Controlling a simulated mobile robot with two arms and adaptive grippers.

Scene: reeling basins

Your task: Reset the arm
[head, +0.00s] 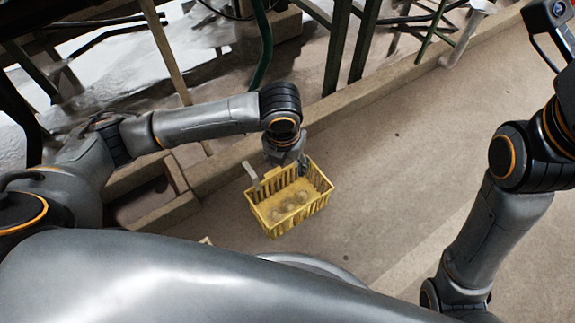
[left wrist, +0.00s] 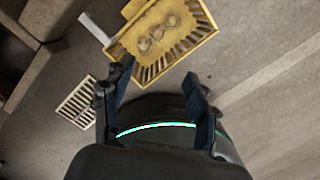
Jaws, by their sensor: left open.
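My left arm comes in from the left in the head view, and its gripper (head: 287,160) hangs just over the far edge of a yellow slatted basket (head: 290,216). In the left wrist view the gripper (left wrist: 160,92) has its two dark fingers spread apart with nothing between them. The basket (left wrist: 178,62) shows there beyond the fingertips, with several pale, roundish things (left wrist: 158,32) in it. Whether a finger touches the basket I cannot tell. My right arm stands at the right of the head view; its gripper is out of the picture.
A low kerb (head: 225,160) runs along the floor behind the basket, with dark green posts (head: 337,45) and pale basins (head: 195,40) beyond it. A small slatted grate-like piece (left wrist: 76,102) lies beside the basket in the left wrist view. The floor (head: 420,150) to the right is clear.

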